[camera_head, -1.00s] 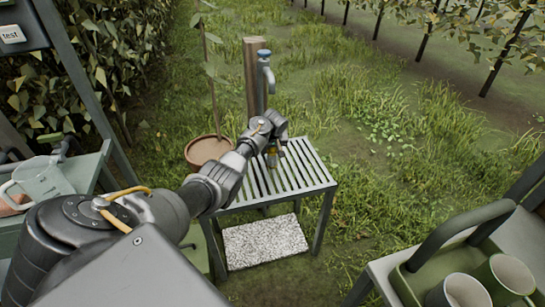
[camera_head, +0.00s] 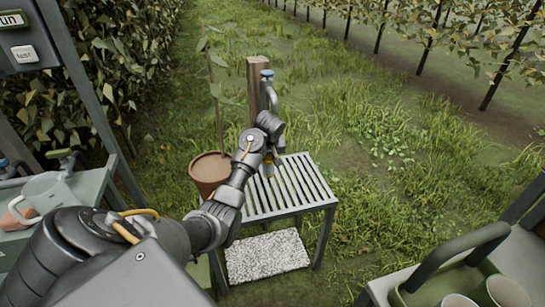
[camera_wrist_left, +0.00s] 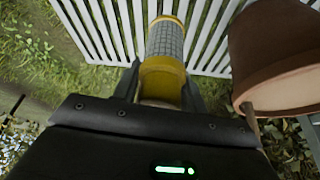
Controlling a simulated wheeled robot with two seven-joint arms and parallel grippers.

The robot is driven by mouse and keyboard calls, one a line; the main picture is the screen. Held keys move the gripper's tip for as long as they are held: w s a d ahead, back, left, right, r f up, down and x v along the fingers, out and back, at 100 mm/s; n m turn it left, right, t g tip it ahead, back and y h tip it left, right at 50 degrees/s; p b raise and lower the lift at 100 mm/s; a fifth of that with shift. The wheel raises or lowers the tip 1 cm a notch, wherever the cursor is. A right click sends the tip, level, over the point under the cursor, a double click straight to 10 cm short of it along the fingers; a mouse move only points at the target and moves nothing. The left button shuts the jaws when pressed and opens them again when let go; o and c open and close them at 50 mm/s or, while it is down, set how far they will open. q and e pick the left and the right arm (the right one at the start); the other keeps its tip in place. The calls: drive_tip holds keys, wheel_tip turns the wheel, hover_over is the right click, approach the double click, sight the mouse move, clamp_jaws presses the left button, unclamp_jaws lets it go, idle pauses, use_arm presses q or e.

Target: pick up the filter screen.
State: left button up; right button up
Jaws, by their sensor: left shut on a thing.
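The filter screen (camera_wrist_left: 165,40) is a grey mesh cylinder with yellow end rings, seen in the left wrist view. My left gripper (camera_wrist_left: 160,88) is shut on its near yellow end, with one finger on each side. In the head view the left gripper (camera_head: 268,162) is over the slatted stand (camera_head: 300,185), below and in front of the tap (camera_head: 267,90). Only a small yellow part of the screen shows there, and whether it touches the slats cannot be told. My right gripper is not in view.
A potted plant in a brown pot (camera_head: 208,173) stands close left of the gripper; its pot (camera_wrist_left: 280,50) is near in the wrist view. A pale mat (camera_head: 268,257) lies under the stand. A green caddy with cups (camera_head: 465,280) is at lower right.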

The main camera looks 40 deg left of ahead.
use_arm(q)
drive_tip(key=s+d+r, duration=0.2)
drive_tip(key=s+r, duration=0.1)
drive_tip(key=s, duration=0.3)
drive_tip(key=shift+s+d, duration=0.3)
